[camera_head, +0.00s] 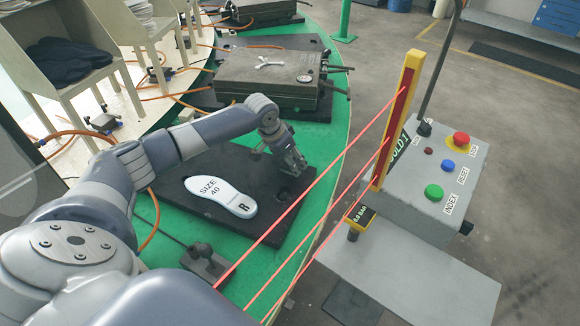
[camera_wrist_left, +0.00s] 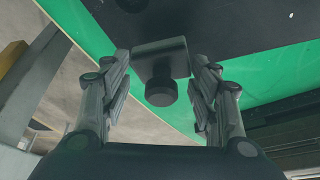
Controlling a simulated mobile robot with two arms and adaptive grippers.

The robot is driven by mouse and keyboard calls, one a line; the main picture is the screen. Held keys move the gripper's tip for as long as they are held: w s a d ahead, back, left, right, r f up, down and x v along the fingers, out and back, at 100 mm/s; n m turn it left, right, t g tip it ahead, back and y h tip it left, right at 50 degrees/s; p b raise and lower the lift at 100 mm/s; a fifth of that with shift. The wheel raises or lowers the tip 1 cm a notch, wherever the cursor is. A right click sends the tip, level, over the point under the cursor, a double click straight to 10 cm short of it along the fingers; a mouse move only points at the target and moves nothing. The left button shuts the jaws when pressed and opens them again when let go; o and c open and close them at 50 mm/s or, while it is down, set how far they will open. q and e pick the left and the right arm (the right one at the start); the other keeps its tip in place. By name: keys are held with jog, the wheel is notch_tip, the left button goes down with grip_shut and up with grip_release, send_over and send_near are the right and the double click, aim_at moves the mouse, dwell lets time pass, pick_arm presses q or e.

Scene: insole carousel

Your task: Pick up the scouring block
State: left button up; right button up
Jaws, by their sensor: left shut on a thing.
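The scouring block (camera_wrist_left: 161,60) is a dark grey slab with a round black knob (camera_wrist_left: 160,93). In the left wrist view it sits between my left gripper's fingers (camera_wrist_left: 161,74), which are closed on it. In the head view my left gripper (camera_head: 292,163) is over the far right part of the black plate (camera_head: 185,206); the block cannot be made out there. In the wrist view, black and green surfaces lie behind the block; I cannot tell if it is clear of them. My right gripper is not in view.
A white insole form (camera_head: 220,196) marked "SIZE 40" and "R" lies on the black plate. A dark knobbed fitting (camera_head: 204,260) stands at its near edge. Red beams run from the yellow post (camera_head: 400,115) by the button box (camera_head: 430,180). A thick plate stack (camera_head: 268,80) stands beyond.

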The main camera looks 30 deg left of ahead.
pick_arm(q)
jog(key=s+d+r+b, duration=0.1)
jog(key=s+d+r, duration=0.1)
jog(key=s+d, duration=0.8)
jog(key=shift+s+d+r, duration=0.15)
jog(key=shift+s, duration=1)
